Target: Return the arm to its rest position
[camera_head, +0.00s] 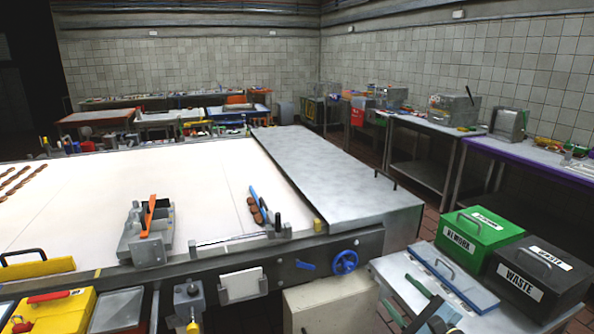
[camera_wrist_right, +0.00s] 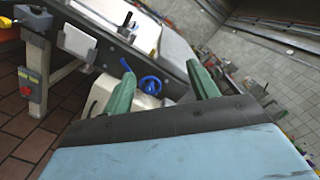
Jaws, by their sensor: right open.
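My right gripper (camera_head: 397,290) is at the bottom right of the head view, over the grey bench in front of the green and black boxes. Its two green fingers stand wide apart, and nothing is between them. In the right wrist view the fingers (camera_wrist_right: 160,72) are also apart and empty, with the conveyor's side and the blue handwheel (camera_wrist_right: 150,85) showing beyond them. My left gripper is in neither view.
The green REWORK box (camera_head: 480,230) and black WASTE box (camera_head: 540,275) stand close to the right gripper. A flat handled lid (camera_head: 455,278) lies beside it.

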